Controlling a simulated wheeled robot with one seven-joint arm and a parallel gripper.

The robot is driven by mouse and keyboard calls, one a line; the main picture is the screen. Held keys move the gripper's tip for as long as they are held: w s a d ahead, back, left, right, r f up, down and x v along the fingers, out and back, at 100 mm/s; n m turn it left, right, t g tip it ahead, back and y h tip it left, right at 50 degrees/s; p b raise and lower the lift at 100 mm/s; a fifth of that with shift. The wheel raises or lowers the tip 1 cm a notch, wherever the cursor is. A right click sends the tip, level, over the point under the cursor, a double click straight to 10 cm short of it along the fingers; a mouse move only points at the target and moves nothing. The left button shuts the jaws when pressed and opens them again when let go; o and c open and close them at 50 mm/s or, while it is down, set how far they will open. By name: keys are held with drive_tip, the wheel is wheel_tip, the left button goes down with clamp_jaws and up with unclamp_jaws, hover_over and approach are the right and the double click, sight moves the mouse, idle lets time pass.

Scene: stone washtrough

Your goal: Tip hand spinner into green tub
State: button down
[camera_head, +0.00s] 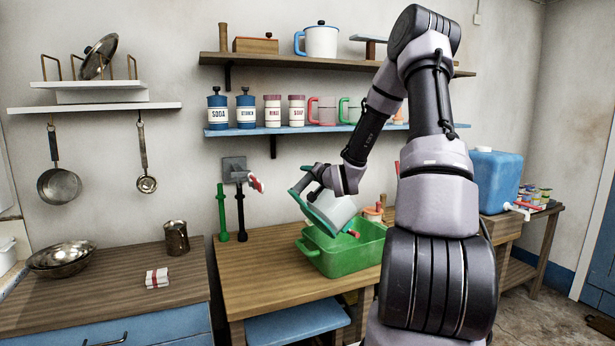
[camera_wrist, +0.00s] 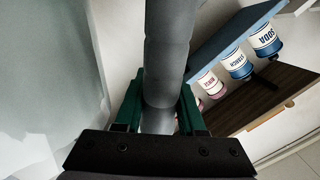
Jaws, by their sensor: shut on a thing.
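The hand spinner (camera_head: 337,210), a pale vessel with a green rim, is held tilted above the green tub (camera_head: 345,262). My gripper (camera_head: 318,190) is shut on it at its upper left side. In the wrist view, my gripper (camera_wrist: 160,115) closes around a grey bar, and a pale translucent wall, apparently the hand spinner (camera_wrist: 50,80), fills the left side. The tub stands on the wooden table. A small red thing (camera_head: 353,234) shows at the spinner's lower right edge, over the tub; I cannot tell whether it touches either. The inside of the spinner is hidden.
A blue shelf (camera_head: 300,130) with tins and mugs hangs above. A blue water container (camera_head: 497,180) stands to the right. The table's front left is clear.

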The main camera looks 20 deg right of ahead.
idle(0.6)
drive_tip(key=shift+w+d+r+m, duration=0.15)
drive_tip(key=shift+d+r+m, duration=0.25)
drive_tip(key=shift+d+r, duration=0.25)
drive_tip(key=shift+w+d+r+m, duration=0.15)
drive_tip(key=shift+d+r+m, duration=0.25)
drive_tip(key=shift+d, duration=0.4)
drive_tip(key=shift+d+r, duration=0.1)
drive_tip(key=shift+d, duration=0.05)
drive_tip(key=shift+y, duration=0.3)
drive_tip(key=shift+w+d+r+m+g, duration=0.1)
drive_tip(key=shift+d+r+m+g, duration=0.1)
drive_tip(key=shift+d+m, duration=0.25)
drive_tip(key=shift+w+d+r+m+g, duration=0.1)
drive_tip(key=shift+d+r+m, duration=0.15)
drive_tip(key=shift+d, duration=0.35)
drive_tip(key=shift+w+d+r+m+g, duration=0.1)
drive_tip(key=shift+d+r+m, duration=0.15)
drive_tip(key=shift+d, duration=0.3)
drive_tip(key=shift+d, duration=0.1)
drive_tip(key=shift+w+d+r+m+y, duration=0.1)
drive_tip(key=shift+w+d+m+y, duration=0.1)
drive_tip(key=shift+d+m, duration=0.5)
drive_tip(key=shift+w+d+r+m+y, duration=0.15)
drive_tip(key=shift+d+m+y, duration=0.1)
drive_tip(key=shift+d, duration=0.75)
